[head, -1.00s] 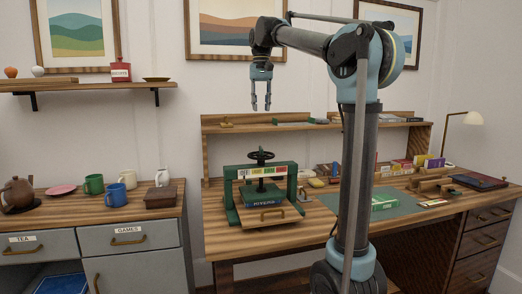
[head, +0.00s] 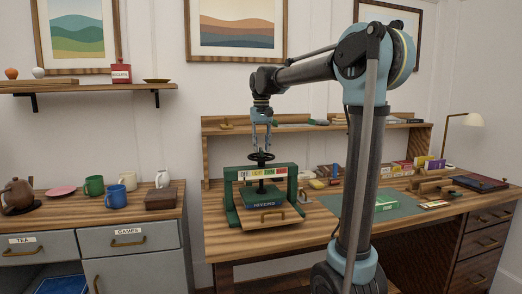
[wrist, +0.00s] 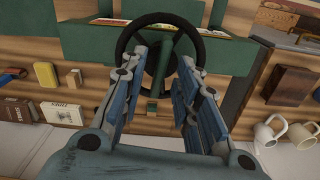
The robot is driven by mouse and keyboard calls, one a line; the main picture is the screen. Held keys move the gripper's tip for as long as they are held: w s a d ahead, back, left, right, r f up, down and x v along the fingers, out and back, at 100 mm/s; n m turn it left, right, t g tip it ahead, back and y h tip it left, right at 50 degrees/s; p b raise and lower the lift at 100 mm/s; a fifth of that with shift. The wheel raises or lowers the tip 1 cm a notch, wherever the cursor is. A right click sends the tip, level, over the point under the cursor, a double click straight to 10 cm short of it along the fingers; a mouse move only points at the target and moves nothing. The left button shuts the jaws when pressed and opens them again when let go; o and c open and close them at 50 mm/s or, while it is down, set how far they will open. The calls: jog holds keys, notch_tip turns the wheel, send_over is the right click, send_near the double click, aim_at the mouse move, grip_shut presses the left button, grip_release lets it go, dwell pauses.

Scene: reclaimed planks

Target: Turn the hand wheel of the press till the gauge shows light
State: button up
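The green press (head: 231,202) stands on the desk with a dark book (head: 262,203) under its plate. Its black hand wheel (head: 262,156) sits on top; in the wrist view the wheel (wrist: 202,47) shows as a ring with a green spoke. The gauge strip (head: 262,174) on the crossbar has coloured labels, OFF at the left; its pointer is too small to read. My gripper (head: 261,146) points down just above the wheel. In the wrist view my gripper's fingers (wrist: 160,75) are apart, with the wheel's hub between them; I cannot tell whether they touch the rim.
A wooden shelf (head: 315,127) runs behind the press. Books (head: 405,168) and a green mat (head: 405,207) lie to the right. Mugs (head: 116,196) and a brown box (head: 161,198) stand on the left cabinet. The air around the wheel is clear.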

jog(key=shift+f, duration=0.6)
grip_shut()
jog(key=shift+m, duration=0.3)
jog(key=m, duration=0.3)
jog(key=shift+m, duration=2)
